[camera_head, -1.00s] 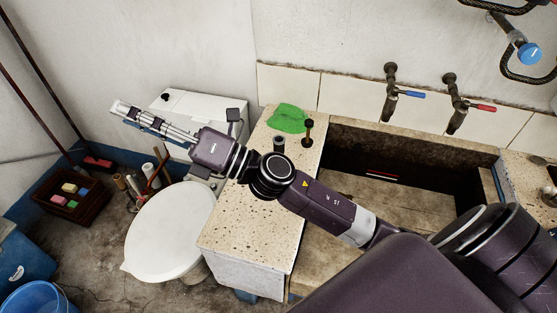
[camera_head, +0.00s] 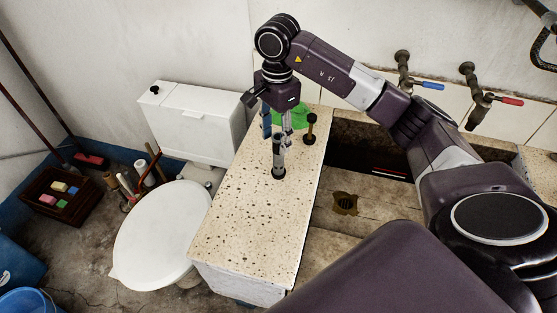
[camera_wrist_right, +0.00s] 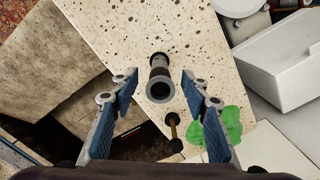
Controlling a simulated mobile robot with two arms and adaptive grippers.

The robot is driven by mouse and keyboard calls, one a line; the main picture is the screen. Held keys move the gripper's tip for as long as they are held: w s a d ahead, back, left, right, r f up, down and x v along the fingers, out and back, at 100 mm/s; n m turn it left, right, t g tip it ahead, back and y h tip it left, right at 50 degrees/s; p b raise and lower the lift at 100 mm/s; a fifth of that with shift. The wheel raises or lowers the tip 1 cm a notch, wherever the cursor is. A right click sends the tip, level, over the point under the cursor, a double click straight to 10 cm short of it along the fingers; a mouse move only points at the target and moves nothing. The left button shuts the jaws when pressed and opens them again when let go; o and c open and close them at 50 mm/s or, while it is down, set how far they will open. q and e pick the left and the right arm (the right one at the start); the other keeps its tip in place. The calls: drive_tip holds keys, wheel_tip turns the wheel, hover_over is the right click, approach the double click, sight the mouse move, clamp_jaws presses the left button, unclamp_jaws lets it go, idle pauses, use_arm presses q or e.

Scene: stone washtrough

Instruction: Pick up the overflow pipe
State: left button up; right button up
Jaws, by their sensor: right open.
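The overflow pipe (camera_head: 278,155) is a grey tube with a dark lower end. It stands upright on the speckled stone slab left of the trough. In the right wrist view the pipe (camera_wrist_right: 160,82) shows its open end towards the camera, between the lines of the two fingers and just beyond their tips. My right gripper (camera_head: 277,122) points down above and behind the pipe in the head view. Its blue-padded fingers are spread, and nothing is between them (camera_wrist_right: 158,88). I cannot tell the exact gap to the pipe. My left gripper is not in view.
A brass rod with black ends (camera_head: 310,129) stands close right of the pipe. A green cloth (camera_head: 301,112) lies behind it. The trough (camera_head: 375,205) has a drain (camera_head: 345,204); taps (camera_head: 476,100) are on the wall. A toilet (camera_head: 160,235) stands left. The slab's front is clear.

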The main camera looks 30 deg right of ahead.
sight(278, 154)
drive_tip(key=shift+s+d+f, duration=0.15)
drive_tip(key=shift+d, duration=0.25)
drive_tip(key=f+p, duration=0.2)
drive_tip(key=f, duration=0.4)
drive_tip(key=shift+w, duration=0.2)
drive_tip(key=shift+f, duration=0.6)
clamp_jaws()
